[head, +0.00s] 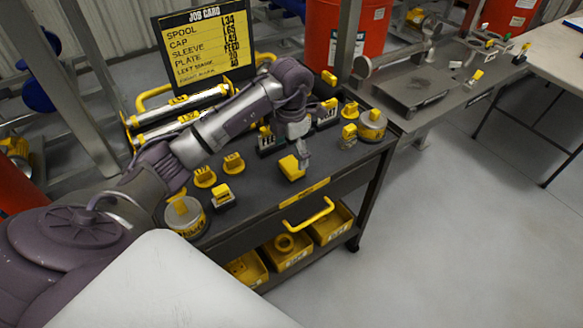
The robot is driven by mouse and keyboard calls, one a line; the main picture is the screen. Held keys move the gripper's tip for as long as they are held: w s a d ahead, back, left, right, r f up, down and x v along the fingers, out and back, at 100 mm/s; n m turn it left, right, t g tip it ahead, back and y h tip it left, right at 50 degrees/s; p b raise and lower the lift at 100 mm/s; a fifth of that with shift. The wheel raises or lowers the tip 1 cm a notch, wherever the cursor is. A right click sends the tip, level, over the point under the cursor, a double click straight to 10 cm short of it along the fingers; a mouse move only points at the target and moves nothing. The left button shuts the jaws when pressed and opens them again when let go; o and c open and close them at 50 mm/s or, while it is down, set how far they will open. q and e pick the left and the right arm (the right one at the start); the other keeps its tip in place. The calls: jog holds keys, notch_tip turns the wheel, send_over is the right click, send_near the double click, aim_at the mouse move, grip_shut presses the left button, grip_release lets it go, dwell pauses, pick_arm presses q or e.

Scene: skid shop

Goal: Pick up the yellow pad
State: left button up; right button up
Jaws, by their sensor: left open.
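A yellow block (289,168), which looks like the yellow pad, lies on the dark top of the cart (262,193) near its front edge. My left arm reaches in from the left over the cart. My left gripper (303,157) points down just behind and to the right of the yellow block, very close to it. It is open; I cannot tell whether it touches the block. The gripper's fingers are small in view and part of the far cart top is hidden behind the arm. My right gripper is not in view.
Small yellow-topped pieces (233,163) and round grey-and-yellow weights (372,125) stand around the cart top. A job card board (205,48) stands behind. Yellow bins (290,252) sit on the lower shelf. A grey bench (425,92) is at right, with open floor before it.

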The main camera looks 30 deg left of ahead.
aim_at(291, 164)
pick_arm(q)
notch_tip(291, 164, down, 5)
jog(key=shift+d+p, duration=0.1)
jog(key=shift+p, duration=0.4)
jog(key=c, duration=1.2)
